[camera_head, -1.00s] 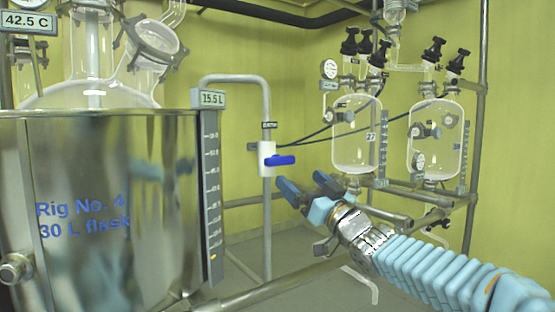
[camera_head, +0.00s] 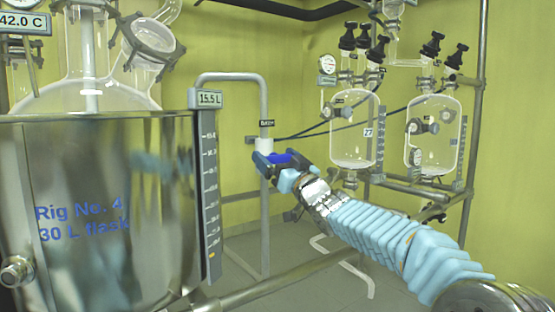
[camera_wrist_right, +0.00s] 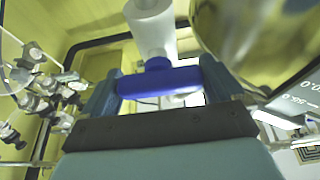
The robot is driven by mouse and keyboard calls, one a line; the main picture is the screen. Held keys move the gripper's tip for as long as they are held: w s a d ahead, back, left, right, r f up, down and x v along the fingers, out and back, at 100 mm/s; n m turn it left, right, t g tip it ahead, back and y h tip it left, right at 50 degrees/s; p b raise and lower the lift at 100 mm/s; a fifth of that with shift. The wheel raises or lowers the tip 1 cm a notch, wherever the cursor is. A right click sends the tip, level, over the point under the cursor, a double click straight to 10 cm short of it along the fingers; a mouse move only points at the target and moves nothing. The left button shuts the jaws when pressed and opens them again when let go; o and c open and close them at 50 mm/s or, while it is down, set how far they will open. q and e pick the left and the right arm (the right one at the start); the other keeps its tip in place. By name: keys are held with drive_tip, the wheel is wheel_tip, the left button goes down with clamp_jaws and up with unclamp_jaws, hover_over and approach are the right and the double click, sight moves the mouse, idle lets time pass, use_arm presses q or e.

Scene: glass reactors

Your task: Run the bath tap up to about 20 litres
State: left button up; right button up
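The bath tap has a white body (camera_head: 264,146) on a grey pipe and a blue lever (camera_head: 279,158). My right gripper (camera_head: 277,162) is at the lever, with its fingers apart. In the right wrist view the blue lever (camera_wrist_right: 160,80) lies crosswise between the two fingers, close to both; I cannot tell whether they touch it. The tap's white body (camera_wrist_right: 152,22) is just beyond. The steel bath (camera_head: 120,215), marked "Rig No. 4 30 L flask", stands at the left. Its display (camera_head: 208,98) reads 15.5 L. My left gripper is not in view.
A level scale (camera_head: 210,200) runs down the bath's side. A temperature display (camera_head: 22,23) reads 42.0 C. Two glass vessels (camera_head: 354,135) hang on a metal frame at the right. A steel rail (camera_head: 290,285) crosses below my right arm.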

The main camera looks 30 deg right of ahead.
drive_tip(key=shift+c, duration=1.4)
